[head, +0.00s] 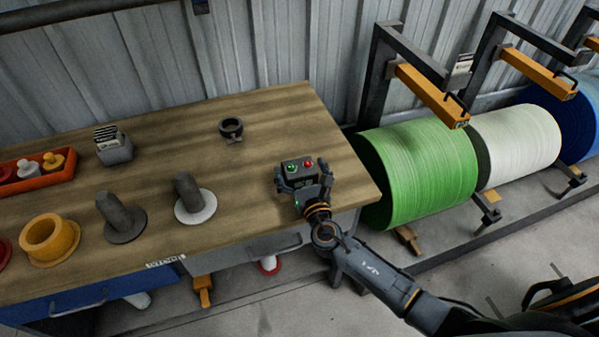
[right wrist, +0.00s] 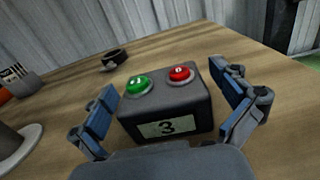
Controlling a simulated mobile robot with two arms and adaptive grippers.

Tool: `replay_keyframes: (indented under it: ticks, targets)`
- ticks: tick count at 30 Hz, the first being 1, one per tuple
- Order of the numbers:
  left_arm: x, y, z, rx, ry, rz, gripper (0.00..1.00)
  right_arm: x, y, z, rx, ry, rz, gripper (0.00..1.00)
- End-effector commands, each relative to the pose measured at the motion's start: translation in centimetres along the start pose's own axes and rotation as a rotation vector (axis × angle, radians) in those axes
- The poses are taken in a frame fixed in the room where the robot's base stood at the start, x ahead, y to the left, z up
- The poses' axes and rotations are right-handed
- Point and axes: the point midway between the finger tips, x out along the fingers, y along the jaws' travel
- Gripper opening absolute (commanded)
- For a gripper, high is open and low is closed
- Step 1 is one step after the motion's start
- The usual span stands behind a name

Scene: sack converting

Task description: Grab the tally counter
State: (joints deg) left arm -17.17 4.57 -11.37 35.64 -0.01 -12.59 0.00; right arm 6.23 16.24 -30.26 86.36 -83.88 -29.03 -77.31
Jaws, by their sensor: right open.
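The tally counter (head: 300,170) is a dark grey box with a green and a red round button on top. It sits on the wooden table near its right end. In the right wrist view the tally counter (right wrist: 165,105) shows a front label reading 3. My right gripper (head: 303,182) is open, with its fingers on either side of the box. In the right wrist view the right gripper (right wrist: 170,108) has visible gaps between its fingers and the box sides. My left gripper is not in view.
On the wooden table (head: 265,115) stand a dark ring (head: 231,128), a card holder (head: 113,147), grey spindles on discs (head: 188,192), a yellow flanged ring (head: 49,240) and an orange tray (head: 36,181). A green roll (head: 420,170) on a rack is beyond the right edge.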

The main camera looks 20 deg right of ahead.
Motion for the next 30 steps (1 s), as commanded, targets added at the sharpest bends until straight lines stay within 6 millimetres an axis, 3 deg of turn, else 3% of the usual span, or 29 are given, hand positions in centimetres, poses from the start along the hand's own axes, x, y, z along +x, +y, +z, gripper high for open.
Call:
replay_keyframes:
  ticks: [3, 12, 23, 30]
  targets:
    - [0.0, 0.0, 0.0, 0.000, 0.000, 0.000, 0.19, 0.0, 0.0, 0.0, 0.000, 0.000, 0.000, 0.98]
    - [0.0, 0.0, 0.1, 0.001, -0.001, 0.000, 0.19, -0.1, 0.0, 0.0, 0.000, 0.000, 0.000, 0.39]
    - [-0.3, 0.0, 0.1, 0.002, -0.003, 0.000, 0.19, 0.0, 0.0, 0.8, 0.000, -0.003, 0.000, 0.39]
    - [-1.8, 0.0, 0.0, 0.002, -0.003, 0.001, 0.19, -0.6, 0.0, 4.2, 0.002, -0.003, 0.001, 0.39]
